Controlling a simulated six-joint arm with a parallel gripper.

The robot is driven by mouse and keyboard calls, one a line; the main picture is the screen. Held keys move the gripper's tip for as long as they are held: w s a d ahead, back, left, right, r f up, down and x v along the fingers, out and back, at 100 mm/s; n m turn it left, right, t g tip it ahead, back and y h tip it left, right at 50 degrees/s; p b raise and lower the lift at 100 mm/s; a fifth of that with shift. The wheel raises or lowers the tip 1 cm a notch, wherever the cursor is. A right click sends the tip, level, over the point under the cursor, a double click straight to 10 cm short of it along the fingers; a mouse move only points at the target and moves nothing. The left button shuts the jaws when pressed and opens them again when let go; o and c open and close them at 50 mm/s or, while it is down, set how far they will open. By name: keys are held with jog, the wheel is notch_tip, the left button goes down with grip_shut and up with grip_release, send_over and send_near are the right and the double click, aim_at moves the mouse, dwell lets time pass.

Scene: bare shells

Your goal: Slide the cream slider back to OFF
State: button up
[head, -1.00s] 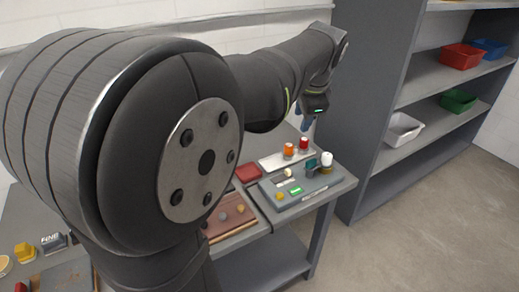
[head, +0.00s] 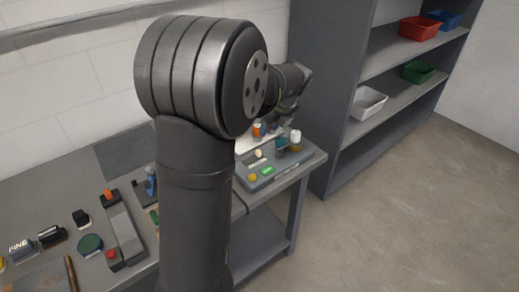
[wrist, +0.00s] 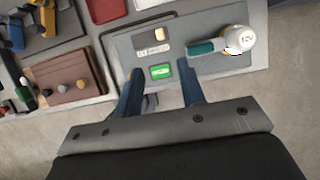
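The cream slider (wrist: 162,34) is a small knob on a grey control panel (wrist: 122,45). The slider also shows in the head view (head: 258,153). My gripper (wrist: 160,69) is open and empty, with two blue fingers apart. Its fingertips lie either side of the green display (wrist: 161,72), below the slider in the picture; their height over the panel is unclear.
A yellow knob (head: 252,177) sits at the panel's near left. A brown box (wrist: 68,79) with several knobs is left of the panel. Shelving (head: 340,110) stands right of the bench.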

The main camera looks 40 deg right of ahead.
aim_at(258, 151)
jog(key=x, duration=1.4)
jog(key=shift+s, duration=0.1)
grip_shut()
jog(key=shift+a, duration=0.1)
